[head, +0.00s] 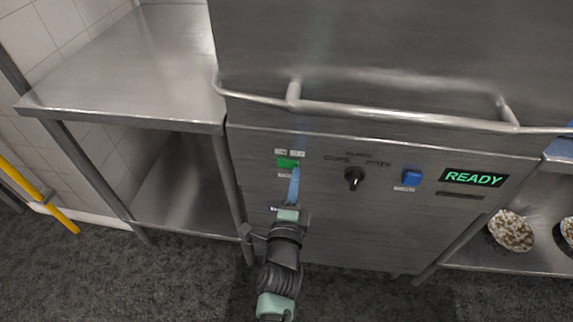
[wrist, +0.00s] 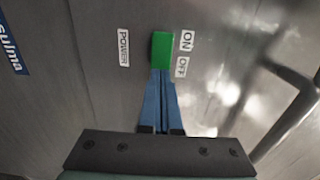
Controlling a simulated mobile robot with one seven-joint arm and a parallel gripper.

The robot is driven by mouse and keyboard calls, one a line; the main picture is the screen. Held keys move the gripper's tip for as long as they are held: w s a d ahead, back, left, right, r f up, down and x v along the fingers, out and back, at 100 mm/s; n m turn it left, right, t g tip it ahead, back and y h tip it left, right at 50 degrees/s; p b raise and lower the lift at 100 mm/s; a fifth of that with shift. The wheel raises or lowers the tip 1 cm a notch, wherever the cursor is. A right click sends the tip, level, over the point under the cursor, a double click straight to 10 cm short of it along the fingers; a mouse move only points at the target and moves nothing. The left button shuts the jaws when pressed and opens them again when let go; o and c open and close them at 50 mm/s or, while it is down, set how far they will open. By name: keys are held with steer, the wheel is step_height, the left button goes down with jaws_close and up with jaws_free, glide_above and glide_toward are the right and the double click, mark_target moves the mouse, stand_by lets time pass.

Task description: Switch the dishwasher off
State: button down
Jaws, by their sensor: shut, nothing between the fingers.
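The dishwasher (head: 330,220) is a steel machine with a control panel in the head view. Its green power switch (head: 287,162) is at the panel's left; it also shows in the wrist view (wrist: 162,48) between a POWER label (wrist: 124,46) and ON and OFF labels (wrist: 184,54). A READY display (head: 474,178) is lit green. My gripper (head: 295,172) is shut and empty, its blue fingers together. In the wrist view the fingertips (wrist: 161,74) are at the switch's OFF-side end; I cannot tell whether they touch it.
A black knob (head: 354,178) and a blue button (head: 412,177) sit right of the switch. A handle bar (head: 390,112) juts out above the panel. A steel table (head: 130,60) stands at left. Piled plates (head: 511,230) are on a shelf at right.

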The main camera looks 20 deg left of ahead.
steer(key=shift+w+a, duration=0.2)
steer(key=shift+w, duration=0.4)
stand_by(0.3)
steer(key=v, duration=0.8)
stand_by(0.7)
steer(key=shift+s, duration=0.1)
stand_by(0.4)
